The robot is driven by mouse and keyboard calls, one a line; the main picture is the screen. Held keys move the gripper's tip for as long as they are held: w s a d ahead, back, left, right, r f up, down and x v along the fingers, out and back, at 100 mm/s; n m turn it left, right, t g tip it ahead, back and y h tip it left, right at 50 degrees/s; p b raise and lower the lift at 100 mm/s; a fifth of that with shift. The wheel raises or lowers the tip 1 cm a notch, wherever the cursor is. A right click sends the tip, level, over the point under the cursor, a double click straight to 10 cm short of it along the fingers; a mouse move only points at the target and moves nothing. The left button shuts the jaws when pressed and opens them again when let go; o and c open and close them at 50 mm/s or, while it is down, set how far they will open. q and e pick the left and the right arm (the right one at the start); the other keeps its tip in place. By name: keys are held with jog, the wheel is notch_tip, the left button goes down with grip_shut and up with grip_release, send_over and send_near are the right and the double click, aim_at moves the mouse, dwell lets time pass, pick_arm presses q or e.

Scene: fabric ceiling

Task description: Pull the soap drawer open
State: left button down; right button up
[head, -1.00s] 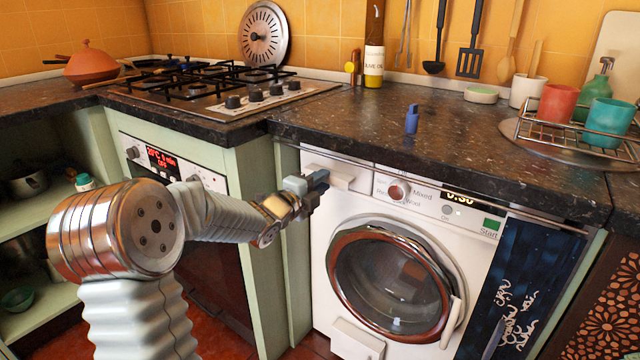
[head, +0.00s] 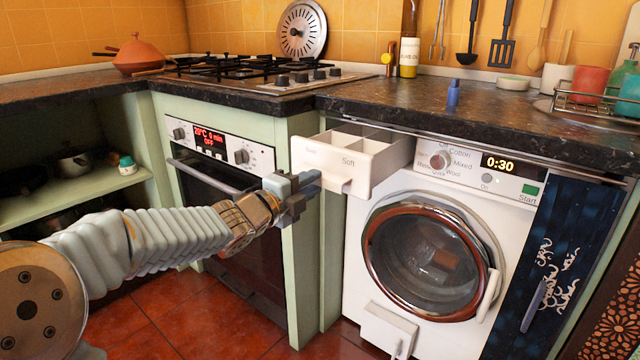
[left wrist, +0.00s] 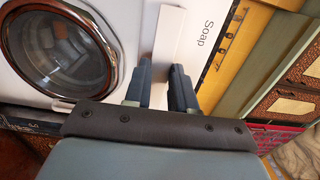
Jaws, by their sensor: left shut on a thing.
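The white soap drawer (head: 378,164) is slid out of the top left of the washing machine (head: 355,250). Its compartments show from above, and its front carries the word "Soft". In the left wrist view the drawer (left wrist: 200,45) shows the word "Soap". In the left wrist view the fingers (left wrist: 161,90) stand on both sides of the white handle. My right gripper is not in view.
The oven (head: 230,190) is left of the washing machine, with a green cabinet post between them. The dark worktop (head: 400,97) overhangs the drawer. The round washer door (head: 425,262) is closed below. A lower white flap (head: 388,330) sticks out. Red floor tiles (head: 200,310) are clear in front.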

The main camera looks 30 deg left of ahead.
pick_arm(q)
jog(key=shift+s+f, duration=0.35)
jog(key=shift+s, duration=0.1)
jog(key=c, duration=1.1)
grip_release()
jog(key=shift+o, duration=0.5)
jog(key=shift+w+r, duration=0.1)
jog(key=s+a+p, duration=0.1)
jog(key=s, duration=1.2)
jog(key=shift+s+p, duration=0.4)
